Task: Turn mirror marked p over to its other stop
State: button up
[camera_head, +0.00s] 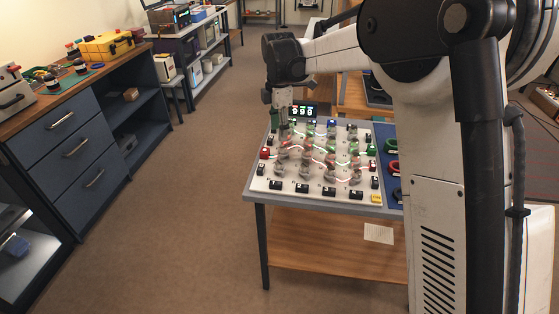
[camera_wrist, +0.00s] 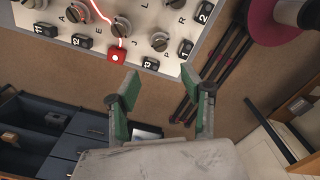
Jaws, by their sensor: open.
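The white mirror board (camera_head: 262,186) lies on a grey-topped table, with several clear knob-like mirrors joined by a glowing line. In the wrist view the board (camera_wrist: 140,57) fills the top, tilted. A letter that looks like P stands close to a grey round mirror knob (camera_wrist: 159,42), but I cannot be sure the letter belongs to it. My gripper (camera_wrist: 160,80) is open and empty, its green-padded fingers apart beyond the board's edge in that picture. In the head view my gripper (camera_head: 283,127) hangs over the board's far left part. Letters there are too small to read.
A red block (camera_wrist: 117,56) with a lit dot sits at the board's edge, beside black numbered blocks (camera_wrist: 82,41). A small display (camera_head: 303,111) stands at the board's back. A blue panel with rings (camera_head: 393,167) lies right. Blue drawers (camera_head: 75,148) stand left, across open floor.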

aim_at(279, 162)
notch_tip(279, 162, down, 13)
jog(key=shift+f+b, duration=0.1)
jog(key=shift+b, duration=0.5)
grip_shut()
